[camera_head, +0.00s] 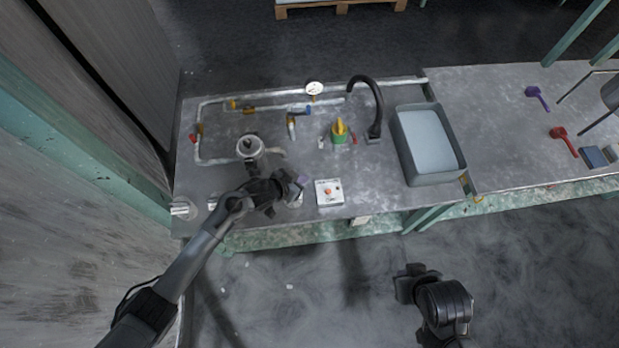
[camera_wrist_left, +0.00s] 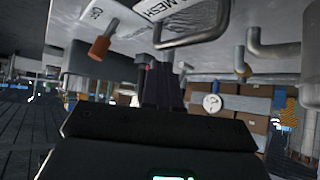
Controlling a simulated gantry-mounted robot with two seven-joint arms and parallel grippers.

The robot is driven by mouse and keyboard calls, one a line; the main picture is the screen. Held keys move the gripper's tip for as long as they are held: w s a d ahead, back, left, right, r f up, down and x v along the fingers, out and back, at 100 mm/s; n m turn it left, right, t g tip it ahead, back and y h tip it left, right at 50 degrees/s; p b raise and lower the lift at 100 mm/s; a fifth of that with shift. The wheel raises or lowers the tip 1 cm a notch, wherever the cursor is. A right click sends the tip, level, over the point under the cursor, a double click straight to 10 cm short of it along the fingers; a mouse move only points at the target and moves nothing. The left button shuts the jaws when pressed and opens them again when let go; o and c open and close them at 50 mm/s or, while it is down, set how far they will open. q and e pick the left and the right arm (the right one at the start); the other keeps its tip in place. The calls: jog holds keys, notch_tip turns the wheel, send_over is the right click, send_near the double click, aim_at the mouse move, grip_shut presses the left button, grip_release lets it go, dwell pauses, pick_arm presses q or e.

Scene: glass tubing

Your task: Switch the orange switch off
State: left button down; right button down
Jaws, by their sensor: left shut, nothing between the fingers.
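A small white control box (camera_head: 329,198) sits near the table's front edge, with the orange switch (camera_head: 327,189) on its face. In the left wrist view the orange switch (camera_wrist_left: 99,47) is an orange tip on a grey stem, sticking out from a pale lettered panel at upper left. My left gripper (camera_head: 293,186) is just left of the box, apart from the switch. In the left wrist view its dark fingers (camera_wrist_left: 161,85) are together and empty, right of the switch. My right gripper (camera_head: 408,282) hangs in front of the table; its fingers are too dark to read.
Pipes with a gauge (camera_head: 314,88), a silver vessel (camera_head: 249,146), a green-and-yellow object (camera_head: 339,130) and a black faucet (camera_head: 375,105) stand behind the box. A grey sink (camera_head: 464,170) is to the right. A metal loop (camera_wrist_left: 195,35) is near the left fingers.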

pick_arm(q)
jog(key=s+p+v, duration=0.1)
jog(key=p+v, duration=0.1)
jog(key=v, duration=0.6)
jog(key=shift+d+f, duration=0.3)
jog(key=shift+d, duration=0.05)
